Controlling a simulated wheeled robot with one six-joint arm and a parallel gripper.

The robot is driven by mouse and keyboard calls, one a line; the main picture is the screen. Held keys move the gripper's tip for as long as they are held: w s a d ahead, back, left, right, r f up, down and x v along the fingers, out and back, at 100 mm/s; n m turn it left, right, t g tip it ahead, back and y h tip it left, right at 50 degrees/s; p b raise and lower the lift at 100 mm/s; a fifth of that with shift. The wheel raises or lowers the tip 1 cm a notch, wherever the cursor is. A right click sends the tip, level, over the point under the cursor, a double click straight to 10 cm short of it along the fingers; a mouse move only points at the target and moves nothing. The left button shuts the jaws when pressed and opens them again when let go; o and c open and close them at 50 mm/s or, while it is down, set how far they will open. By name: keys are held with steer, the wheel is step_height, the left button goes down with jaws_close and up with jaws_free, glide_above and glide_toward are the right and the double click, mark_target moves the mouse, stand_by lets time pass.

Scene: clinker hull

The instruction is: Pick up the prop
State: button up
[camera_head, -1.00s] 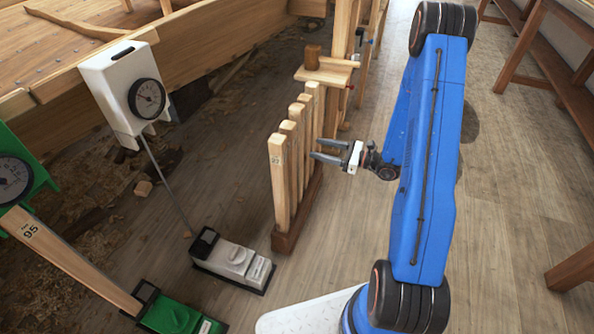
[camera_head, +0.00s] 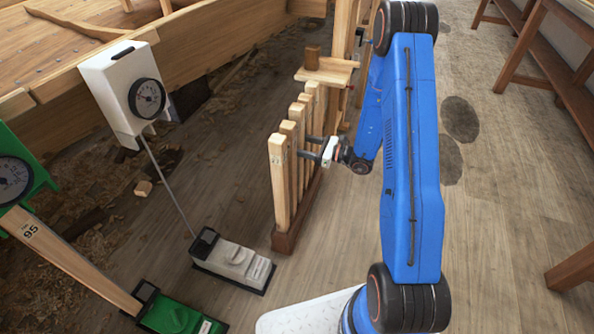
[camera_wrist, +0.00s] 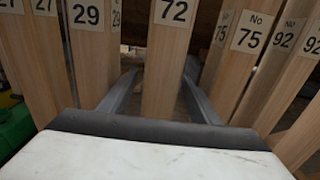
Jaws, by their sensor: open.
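Several square wooden props stand upright in a row in a brown rack base (camera_head: 286,240). In the wrist view they carry number labels; the prop marked 72 (camera_wrist: 166,60) is in the middle, between the prop marked 29 (camera_wrist: 88,55) and the prop marked 75 (camera_wrist: 240,65). My gripper (camera_head: 311,148) is at the right side of the row, level with the props' upper half. In the wrist view my gripper (camera_wrist: 160,85) is open, one finger on each side of prop 72. I cannot tell whether either finger touches it.
A white gauge box (camera_head: 125,92) on a rod rises from a grey foot (camera_head: 235,262) at the left. A green foot (camera_head: 172,315) carries a prop marked 95 (camera_head: 75,262). A small wooden shelf (camera_head: 327,72) stands behind the row. Floor at right is clear up to the benches.

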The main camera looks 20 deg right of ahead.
mark_target(297, 106)
jaws_close()
steer(key=shift+r, duration=0.1)
stand_by(0.3)
step_height(297, 106, up, 18)
stand_by(0.8)
